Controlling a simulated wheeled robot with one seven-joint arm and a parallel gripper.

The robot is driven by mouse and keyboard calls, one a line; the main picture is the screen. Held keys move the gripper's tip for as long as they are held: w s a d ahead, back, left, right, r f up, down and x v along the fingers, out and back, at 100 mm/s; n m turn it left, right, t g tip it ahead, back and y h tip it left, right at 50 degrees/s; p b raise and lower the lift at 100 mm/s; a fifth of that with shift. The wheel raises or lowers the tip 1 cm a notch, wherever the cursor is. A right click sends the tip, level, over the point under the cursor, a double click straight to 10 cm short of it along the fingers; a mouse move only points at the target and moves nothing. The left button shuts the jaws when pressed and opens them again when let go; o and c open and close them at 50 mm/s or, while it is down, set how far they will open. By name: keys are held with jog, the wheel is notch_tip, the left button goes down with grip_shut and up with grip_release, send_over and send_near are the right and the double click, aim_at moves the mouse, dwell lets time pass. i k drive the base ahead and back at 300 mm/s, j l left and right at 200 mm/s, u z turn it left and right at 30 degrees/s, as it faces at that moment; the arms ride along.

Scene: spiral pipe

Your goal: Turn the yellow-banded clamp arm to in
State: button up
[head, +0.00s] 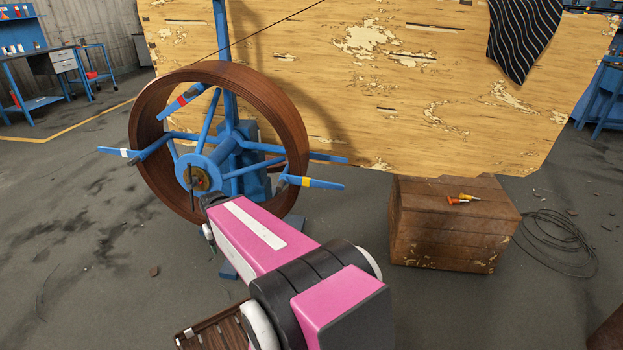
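The yellow-banded clamp arm (322,184) is a blue bar at the lower right of the spiral pipe coil (290,122). It lies across the coil's front rim, its tip pointing outward to the right. A red-banded clamp arm (184,102) crosses the upper left rim, and a white-banded one (120,152) points out left. The blue hub (196,165) carries the spokes. My pink arm reaches up toward the hub from below. The end of my gripper (208,201) is near the hub, left of and apart from the yellow-banded arm. My arm mostly hides it, so its fingers are unclear.
A wooden crate (440,240) with orange-handled tools on top stands at the right. A tangled cable (556,242) lies beside it. A worn yellow board (430,100) stands behind the coil. A slatted wooden item (215,332) is at the bottom. The floor at left is mostly clear.

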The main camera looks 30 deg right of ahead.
aim_at(302, 181)
jog(key=z, duration=1.2)
jog(key=j+z, duration=0.3)
jog(key=k+l, duration=0.05)
jog(key=l, duration=0.05)
